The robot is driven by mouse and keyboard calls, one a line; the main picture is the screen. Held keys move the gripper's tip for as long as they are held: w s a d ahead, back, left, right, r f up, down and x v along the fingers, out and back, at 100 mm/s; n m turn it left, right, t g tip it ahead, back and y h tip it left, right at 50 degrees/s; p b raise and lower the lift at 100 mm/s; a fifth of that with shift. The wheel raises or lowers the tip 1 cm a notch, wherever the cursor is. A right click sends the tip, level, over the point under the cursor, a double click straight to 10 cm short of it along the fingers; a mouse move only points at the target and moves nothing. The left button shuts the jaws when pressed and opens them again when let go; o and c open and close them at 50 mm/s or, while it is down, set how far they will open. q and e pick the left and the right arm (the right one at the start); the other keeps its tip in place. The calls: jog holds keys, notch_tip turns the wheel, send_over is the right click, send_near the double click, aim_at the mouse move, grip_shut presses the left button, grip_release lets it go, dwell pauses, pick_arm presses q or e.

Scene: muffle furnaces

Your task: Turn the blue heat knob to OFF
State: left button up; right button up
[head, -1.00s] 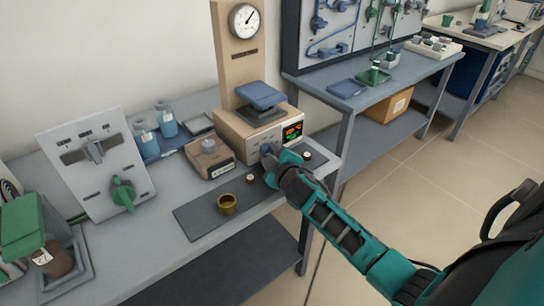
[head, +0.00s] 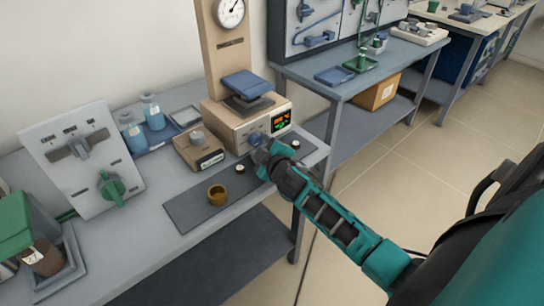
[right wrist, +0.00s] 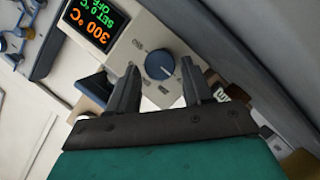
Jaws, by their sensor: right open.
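The blue heat knob (right wrist: 159,65) is on the pale front panel of the beige furnace unit (head: 228,128). In the right wrist view its white pointer line slants to the lower right. In the head view the knob (head: 254,138) shows just past my right gripper (head: 261,149). In the wrist view my right gripper (right wrist: 161,88) is open, with one finger on each side of the knob; I cannot tell whether they touch it. The display (right wrist: 97,22) appears to read 300 °C in orange, with SET 0 °C and OFF in green. My left gripper is not in view.
A brass cup (head: 217,195) stands on the dark mat (head: 190,213) left of my right arm. A small beige box with a grey knob (head: 199,148) sits left of the furnace unit. A panel with a green handle (head: 111,187) stands farther left.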

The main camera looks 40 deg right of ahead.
jog(key=p+v, duration=0.1)
jog(key=v, duration=1)
jog(key=shift+s, duration=0.25)
jog(key=shift+r, duration=0.1)
jog(key=shift+a, duration=0.1)
jog(key=s+a+f+m+g+y+p, duration=0.1)
jog(key=s+a+f+m+g+y, duration=0.3)
jog(key=s+a+f, duration=0.6)
jog(key=s+a+m+y, duration=0.1)
jog(key=s+a, duration=0.1)
jog(key=a, duration=0.2)
jog(key=shift+s+p, duration=0.3)
jog(key=shift+p, duration=0.05)
